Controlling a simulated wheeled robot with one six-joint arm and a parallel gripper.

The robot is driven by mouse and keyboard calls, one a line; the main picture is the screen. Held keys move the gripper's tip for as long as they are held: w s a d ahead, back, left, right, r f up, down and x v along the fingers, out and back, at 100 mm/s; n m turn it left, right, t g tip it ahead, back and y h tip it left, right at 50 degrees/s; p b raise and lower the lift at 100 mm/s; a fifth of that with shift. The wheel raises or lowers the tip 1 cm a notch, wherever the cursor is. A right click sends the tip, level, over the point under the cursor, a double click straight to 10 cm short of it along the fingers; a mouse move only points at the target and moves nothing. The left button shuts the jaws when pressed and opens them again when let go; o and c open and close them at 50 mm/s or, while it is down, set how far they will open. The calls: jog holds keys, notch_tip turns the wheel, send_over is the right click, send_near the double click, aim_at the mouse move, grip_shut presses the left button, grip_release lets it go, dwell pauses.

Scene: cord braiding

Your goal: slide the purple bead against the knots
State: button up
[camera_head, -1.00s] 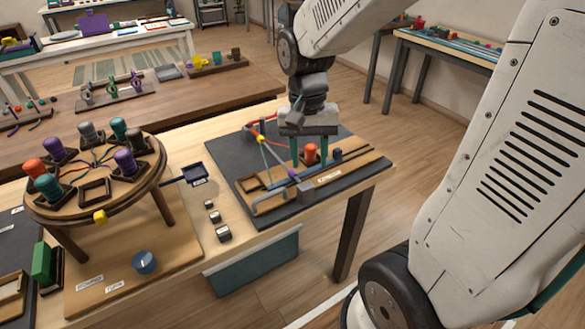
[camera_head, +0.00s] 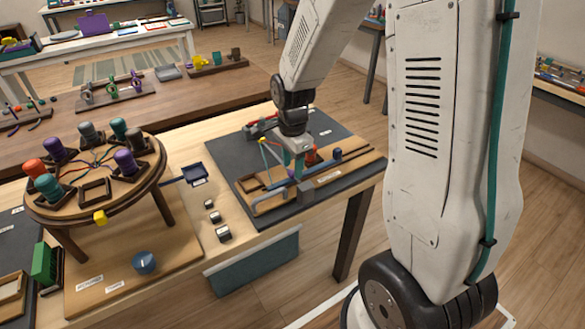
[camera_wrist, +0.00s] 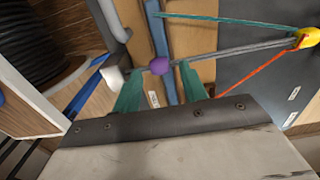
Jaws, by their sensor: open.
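The purple bead (camera_wrist: 159,66) sits on a grey cord (camera_wrist: 225,51) in the wrist view. The cord runs right to a yellow piece (camera_wrist: 307,38), where a green cord (camera_wrist: 235,20) and an orange cord (camera_wrist: 262,78) also meet. I cannot make out separate knots there. My gripper (camera_wrist: 161,75) is open, with one teal finger on each side of the bead. Whether either finger touches it I cannot tell. In the head view my gripper (camera_head: 299,166) is low over the braiding board (camera_head: 252,165), and the bead is mostly hidden there.
A blue bar (camera_wrist: 166,45) lies beneath the cord. An orange-red spool (camera_head: 311,155) stands close to my gripper on the board. A round wooden stand (camera_head: 75,208) with several spools is at the left. Small grey blocks (camera_head: 215,217) lie between them.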

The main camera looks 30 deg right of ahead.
jog(key=shift+f, duration=1)
grip_shut()
jog(key=w, duration=1.2)
grip_release()
notch_tip(320, 180, up, 8)
